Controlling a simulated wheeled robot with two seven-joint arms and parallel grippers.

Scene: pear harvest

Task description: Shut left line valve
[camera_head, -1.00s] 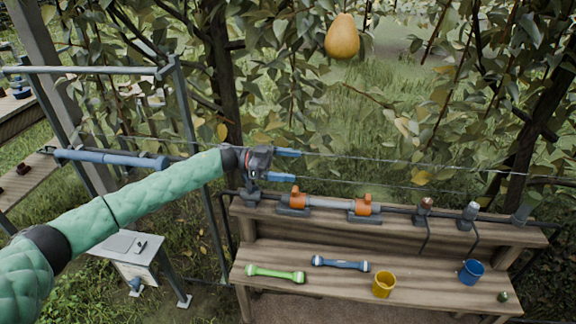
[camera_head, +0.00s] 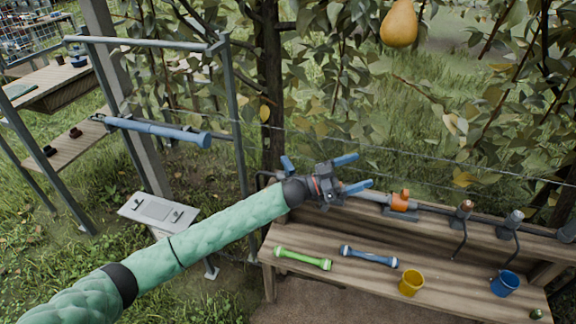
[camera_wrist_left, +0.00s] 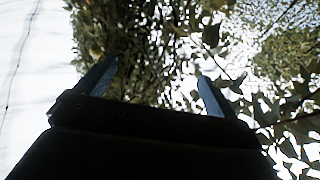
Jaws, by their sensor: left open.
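My left gripper (camera_head: 352,174) is in front of the left end of the pipe line on the bench's back shelf in the head view. Its two blue fingers are apart, point right and hold nothing. An orange fitting (camera_head: 400,200) with an upright knob sits on the line, right of the fingers. The line left of it is mostly hidden by the gripper, so I cannot see a left valve clearly. A small blue piece (camera_head: 287,166) sticks up behind my wrist; I cannot tell what it belongs to. The left wrist view shows the open fingers (camera_wrist_left: 155,95) against leaves and bright sky.
The wooden bench (camera_head: 330,284) holds a green tool (camera_head: 303,259), a blue tool (camera_head: 368,257), a yellow cup (camera_head: 411,283) and a blue cup (camera_head: 504,284). A metal frame (camera_head: 236,110) stands left, a pear (camera_head: 398,23) hangs above, and a wire crosses behind the gripper.

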